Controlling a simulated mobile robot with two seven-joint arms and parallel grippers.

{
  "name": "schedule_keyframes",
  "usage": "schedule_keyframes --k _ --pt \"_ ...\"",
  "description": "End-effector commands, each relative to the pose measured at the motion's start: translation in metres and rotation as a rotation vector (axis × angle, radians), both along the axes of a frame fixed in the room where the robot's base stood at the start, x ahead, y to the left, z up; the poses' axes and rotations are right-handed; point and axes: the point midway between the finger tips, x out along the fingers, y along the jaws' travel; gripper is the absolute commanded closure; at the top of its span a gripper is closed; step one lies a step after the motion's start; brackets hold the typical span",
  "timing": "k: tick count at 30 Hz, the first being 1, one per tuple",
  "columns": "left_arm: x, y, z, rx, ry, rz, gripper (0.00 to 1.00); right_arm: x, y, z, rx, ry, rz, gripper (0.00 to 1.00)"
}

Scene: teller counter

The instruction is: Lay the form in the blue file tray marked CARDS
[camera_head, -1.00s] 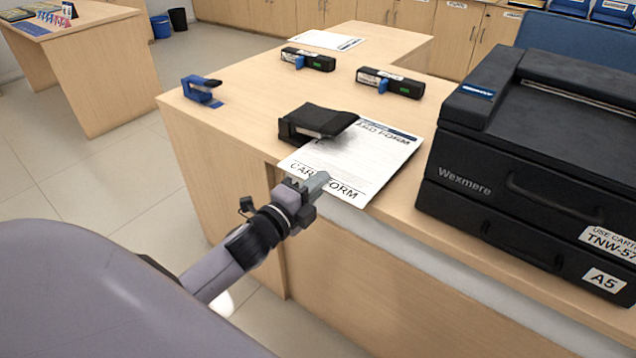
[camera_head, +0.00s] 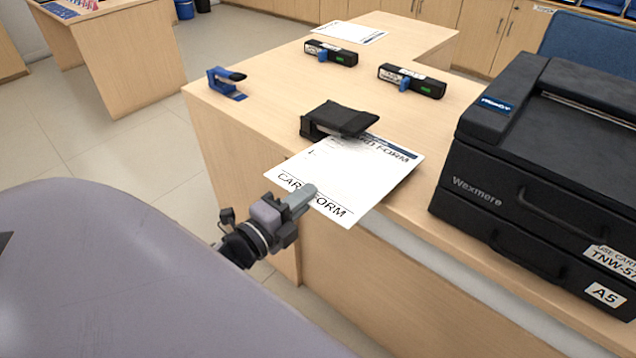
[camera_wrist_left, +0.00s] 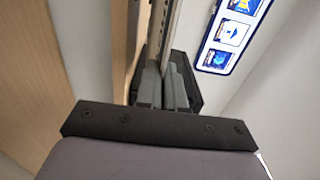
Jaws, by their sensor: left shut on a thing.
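The form (camera_head: 340,178) is a white sheet printed CARD FORM. It lies partly on the counter and sticks out past its front edge, with its far part close to a black device that hides a little of it. My left gripper (camera_head: 305,196) is shut on the form's near edge, beside the printed title. In the left wrist view the grey fingers (camera_wrist_left: 163,88) are close together, and the sheet is seen edge-on at most. The blue file tray marked CARDS cannot be made out in these views. My right gripper is not in view.
A black stapler-like device (camera_head: 338,120) sits at the form's far edge. A blue stapler (camera_head: 226,82), two black devices (camera_head: 330,53) (camera_head: 412,81) and another sheet (camera_head: 349,33) lie farther back. Blue trays (camera_head: 604,5) show top right.

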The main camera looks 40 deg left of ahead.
Motion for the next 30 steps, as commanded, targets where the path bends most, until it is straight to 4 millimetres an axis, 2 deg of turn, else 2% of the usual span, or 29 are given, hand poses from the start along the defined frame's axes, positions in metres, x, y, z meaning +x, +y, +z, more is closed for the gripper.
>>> schedule_keyframes --k 1,10,30 --pt "-0.008 0.0 0.009 0.003 -0.008 -0.002 1.0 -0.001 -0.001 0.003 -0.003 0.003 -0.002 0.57" --pt "-0.042 0.003 0.021 0.006 -0.013 -0.003 1.0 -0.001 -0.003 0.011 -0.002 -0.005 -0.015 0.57" --pt "-0.044 0.003 0.022 0.008 -0.016 -0.005 1.0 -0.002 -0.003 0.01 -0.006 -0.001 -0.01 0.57"
